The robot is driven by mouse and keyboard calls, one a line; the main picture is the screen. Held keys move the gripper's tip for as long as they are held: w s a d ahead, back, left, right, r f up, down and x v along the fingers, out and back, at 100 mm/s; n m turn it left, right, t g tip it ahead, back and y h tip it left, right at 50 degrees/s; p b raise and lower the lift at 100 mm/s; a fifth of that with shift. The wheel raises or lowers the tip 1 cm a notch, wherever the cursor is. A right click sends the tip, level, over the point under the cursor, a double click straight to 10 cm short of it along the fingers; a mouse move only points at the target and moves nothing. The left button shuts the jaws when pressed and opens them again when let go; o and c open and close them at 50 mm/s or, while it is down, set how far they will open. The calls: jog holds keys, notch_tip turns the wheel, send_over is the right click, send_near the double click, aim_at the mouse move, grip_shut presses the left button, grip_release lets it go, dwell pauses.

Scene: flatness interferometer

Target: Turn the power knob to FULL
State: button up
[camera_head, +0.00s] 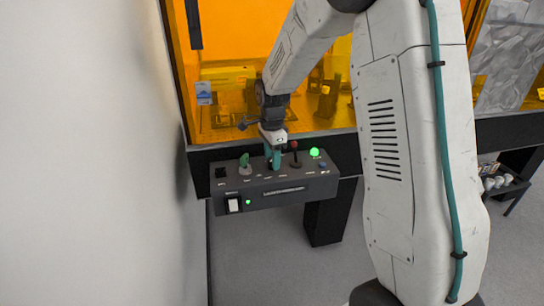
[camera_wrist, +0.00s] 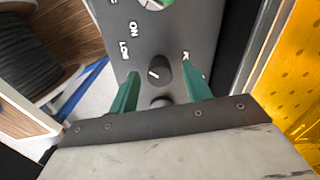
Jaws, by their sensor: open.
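The dark round power knob (camera_wrist: 161,70) sits on the grey control panel in the wrist view. A short white pointer line marks its face, towards its left side. The word LOW is printed to its left, with ON farther up. A label to its right is partly hidden by a finger, so I cannot read it. My gripper (camera_wrist: 160,72) is open, with one teal finger on each side of the knob. Gaps show between fingers and knob. In the head view my gripper (camera_head: 274,160) points down onto the panel (camera_head: 290,189) and hides the knob.
A green-handled control (camera_head: 245,162) stands left of my gripper. A red-tipped lever (camera_head: 295,153), a lit green lamp (camera_head: 314,153) and a blue button (camera_head: 323,166) are to the right. A white switch (camera_head: 233,204) is on the front face. An orange enclosure (camera_head: 225,105) rises behind.

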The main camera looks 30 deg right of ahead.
jog(key=c, duration=1)
jog(key=shift+n, duration=0.4)
jog(key=n, duration=0.5)
jog(key=shift+n, duration=0.4)
jog(key=n, duration=0.3)
jog(key=shift+r+n, duration=0.1)
jog(key=shift+n, duration=2)
jog(key=o, duration=1)
